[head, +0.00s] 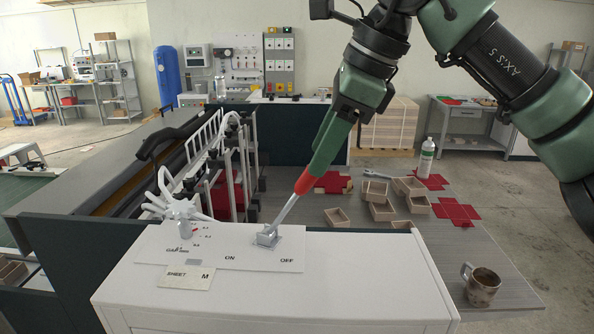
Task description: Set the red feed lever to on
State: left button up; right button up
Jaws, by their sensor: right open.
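The red feed lever (304,182) stands on the white panel (340,257). Its metal shaft rises from a square base (268,237) and tilts up and to the right, on the side of the OFF label (287,260). The ON label (230,258) lies left of it. My right gripper (313,166) comes down from the upper right, with its fingers at the red handle. It is open; the upper part of the handle is partly hidden by the green fingers, and I cannot tell whether they touch it. My left gripper is not in view.
A white spoked knob (183,211) and a SHEET M plate (187,277) sit left of the lever. White upright bars (240,165) stand behind it. A grey table (470,240) on the right holds cardboard boxes (382,211), red sheets, a bottle (426,158) and a mug (481,286).

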aim_at(312, 178)
jog(key=f, duration=0.1)
jog(key=f+p, duration=0.1)
jog(key=f, duration=0.1)
jog(key=shift+w+a+f, duration=0.1)
jog(key=shift+w+f, duration=0.1)
jog(key=shift+f, duration=0.1)
jog(key=shift+w+a+f+p, duration=0.2)
jog(key=shift+a+f, duration=0.25)
jog(key=shift+a, duration=0.1)
jog(key=shift+w+a+f+p, duration=0.2)
jog(key=shift+a+f, duration=0.25)
jog(key=shift+a, duration=0.05)
jog(key=shift+s+d, duration=0.15)
jog(key=shift+d, duration=0.2)
jog(key=shift+c, duration=1.2)
jog(key=c, duration=0.5)
grip_shut()
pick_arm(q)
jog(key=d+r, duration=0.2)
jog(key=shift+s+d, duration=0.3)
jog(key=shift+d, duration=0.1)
